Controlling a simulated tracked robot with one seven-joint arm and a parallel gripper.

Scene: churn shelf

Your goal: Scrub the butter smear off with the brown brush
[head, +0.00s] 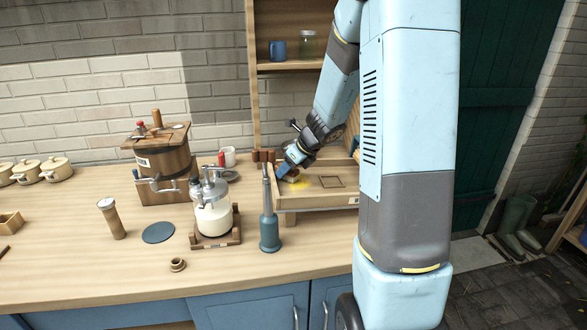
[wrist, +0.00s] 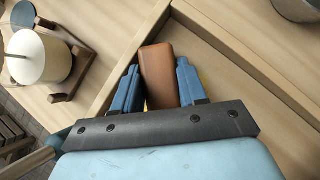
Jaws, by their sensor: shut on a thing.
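My gripper (head: 287,172) is shut on the brown brush (wrist: 160,75), whose block shows between the two blue fingers in the wrist view. The gripper is low over the left part of a shallow wooden tray (head: 320,202). The yellow butter smear (head: 327,182) lies on the tray floor, just right of the gripper in the head view. In the wrist view the fingers and brush hide most of it, with only slivers of yellow showing beside them. I cannot tell whether the bristles touch the tray floor.
A teal bottle-shaped tool (head: 269,232) stands close to the tray's left front corner. A glass churn (head: 213,215) and a wooden barrel churn (head: 163,170) stand further left. A shelf post (head: 253,90) rises behind.

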